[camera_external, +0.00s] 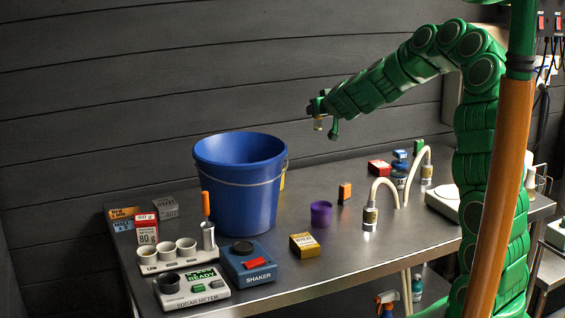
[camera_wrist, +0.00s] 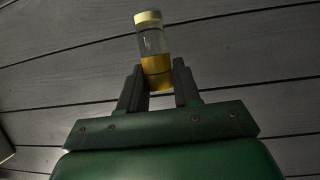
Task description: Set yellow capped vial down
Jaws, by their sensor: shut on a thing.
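The yellow capped vial (camera_wrist: 153,52) is a clear cylinder with a pale yellow cap and amber liquid in its lower part. In the wrist view it sits between the two dark fingers of my gripper (camera_wrist: 159,85), which is shut on its lower part. The vial leans slightly in that view. In the external view my gripper (camera_external: 322,117) is high above the steel table (camera_external: 345,246), to the right of the blue bucket.
The blue bucket (camera_external: 238,185) stands at the back. A sugar meter (camera_external: 192,288), a white cup rack (camera_external: 180,265) and a shaker (camera_external: 250,263) stand at front left. A yellow box (camera_external: 304,245), purple cup (camera_external: 321,213), orange box (camera_external: 344,192) and curved taps (camera_external: 371,215) stand farther right.

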